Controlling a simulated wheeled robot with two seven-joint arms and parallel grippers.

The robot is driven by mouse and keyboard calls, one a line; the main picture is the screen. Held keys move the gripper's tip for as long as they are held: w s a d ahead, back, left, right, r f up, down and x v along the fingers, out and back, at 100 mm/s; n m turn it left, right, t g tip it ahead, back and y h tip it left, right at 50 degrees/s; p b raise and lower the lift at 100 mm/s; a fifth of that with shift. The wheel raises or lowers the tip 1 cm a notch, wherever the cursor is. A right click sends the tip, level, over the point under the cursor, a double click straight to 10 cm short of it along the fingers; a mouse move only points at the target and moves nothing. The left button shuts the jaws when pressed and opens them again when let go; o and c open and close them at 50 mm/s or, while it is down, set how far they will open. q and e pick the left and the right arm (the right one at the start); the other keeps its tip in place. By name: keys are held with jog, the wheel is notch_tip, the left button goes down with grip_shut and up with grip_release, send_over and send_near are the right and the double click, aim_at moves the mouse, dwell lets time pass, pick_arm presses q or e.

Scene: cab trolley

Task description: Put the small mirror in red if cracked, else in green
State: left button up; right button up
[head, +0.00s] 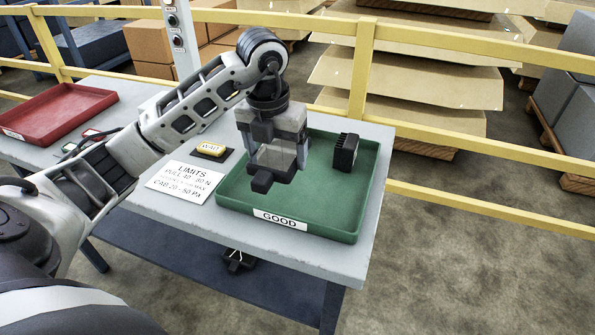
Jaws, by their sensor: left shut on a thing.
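My left gripper (276,172) is over the green tray (228,197), which has a "GOOD" label on its front. It points down and is shut on a pale piece (272,157), largely hidden by the fingers. This may be the small mirror; I cannot tell for sure, and no crack can be made out. I cannot tell whether the piece touches the tray floor. The red tray (73,112) is at the far left of the table and looks empty. My right gripper is not in view.
A black ribbed block (344,152) stands in the green tray's right part. A yellow "WAIT" button (211,149) and a "LIMITS" card (185,186) lie left of that tray. A yellow rail (450,50) runs behind the table (345,262). A small black object (238,260) shows below the table's front edge.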

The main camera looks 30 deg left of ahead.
pick_arm(q)
send_over(297, 190)
jog(key=f, duration=0.5)
jog(key=shift+s, duration=0.4)
notch_tip(297, 190, down, 2)
jog(key=shift+w+d+f+p, duration=0.15)
jog(key=shift+f+p, duration=0.05)
jog(key=shift+p, duration=0.35)
jog(key=shift+f, duration=0.5)
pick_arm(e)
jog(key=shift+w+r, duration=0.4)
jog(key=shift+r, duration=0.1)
pick_arm(q)
jog(key=shift+f, duration=0.2)
jog(key=o, duration=1.2)
jog(key=shift+c, duration=0.2)
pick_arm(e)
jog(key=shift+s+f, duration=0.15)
pick_arm(q)
jog(key=shift+r, duration=0.15)
